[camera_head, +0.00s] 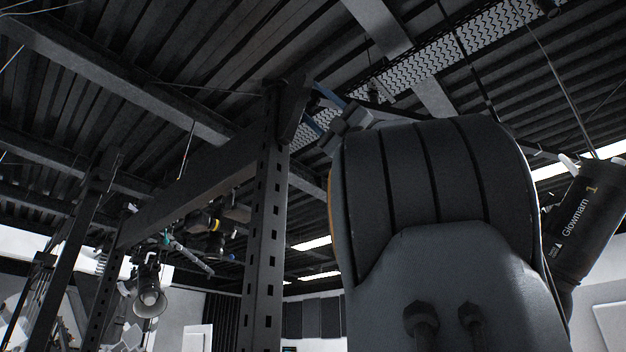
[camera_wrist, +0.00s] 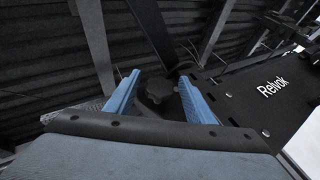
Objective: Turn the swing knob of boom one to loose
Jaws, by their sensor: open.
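In the wrist view a dark lobed knob (camera_wrist: 157,90) shows between the two blue fingers of my gripper (camera_wrist: 158,76). The fingers are open, one on each side of the knob, and gaps are visible. I cannot tell how deep the knob sits between them. No marking of loose or tight is legible. In the head view the blue fingers of my gripper (camera_head: 319,106) show small near the top of a dark perforated post (camera_head: 266,215). The knob cannot be made out there. My own arm hides much of the area behind it.
A lamp (camera_head: 149,298) hangs at lower left. Beams and a perforated metal strip (camera_head: 440,60) run overhead.

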